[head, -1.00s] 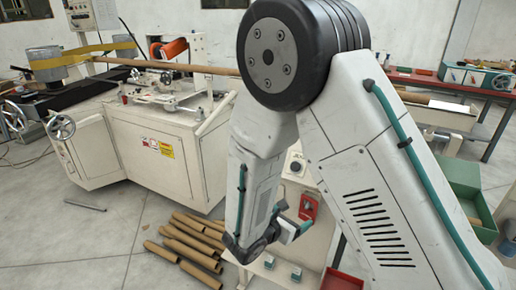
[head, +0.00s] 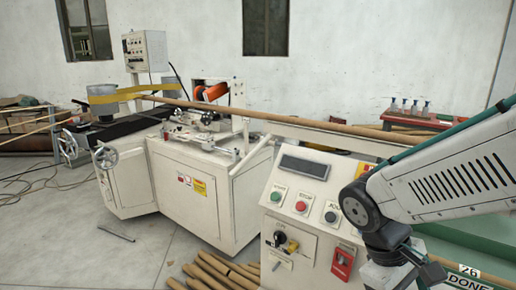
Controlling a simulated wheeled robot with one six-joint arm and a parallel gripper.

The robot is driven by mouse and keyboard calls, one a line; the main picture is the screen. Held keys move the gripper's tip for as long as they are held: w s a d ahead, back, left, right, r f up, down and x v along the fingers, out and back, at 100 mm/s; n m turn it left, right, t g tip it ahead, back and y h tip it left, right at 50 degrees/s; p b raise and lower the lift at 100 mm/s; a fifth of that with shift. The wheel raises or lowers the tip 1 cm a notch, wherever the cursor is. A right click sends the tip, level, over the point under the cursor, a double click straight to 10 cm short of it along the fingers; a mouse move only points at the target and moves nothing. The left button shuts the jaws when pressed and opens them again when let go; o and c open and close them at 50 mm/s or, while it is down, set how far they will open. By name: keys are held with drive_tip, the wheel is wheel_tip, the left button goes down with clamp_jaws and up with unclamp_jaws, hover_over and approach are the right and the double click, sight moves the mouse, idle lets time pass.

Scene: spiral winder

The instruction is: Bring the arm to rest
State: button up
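My arm comes in from the right edge, with its white vented link and teal cable reaching to a dark joint in front of the control panel. Below that joint, dark and white parts of my arm run down to the bottom edge. My gripper's fingers cannot be made out there, so whether they are open or shut does not show. I see nothing held.
The control panel (head: 305,205) with several buttons stands close behind my arm. The spiral winder (head: 195,180) stands left of it, a long brown tube (head: 290,118) running across. Cardboard tubes (head: 222,270) lie on the floor. A red bench (head: 415,118) with bottles stands behind.

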drive_tip(key=s+d+r+m+t+y, duration=0.1)
drive_tip(key=s+r+m+t+y, duration=0.3)
drive_tip(key=r, duration=0.5)
drive_tip(key=shift+s+m+y, duration=0.3)
drive_tip(key=shift+s+m, duration=0.4)
drive_tip(key=shift+s, duration=0.15)
idle(1.8)
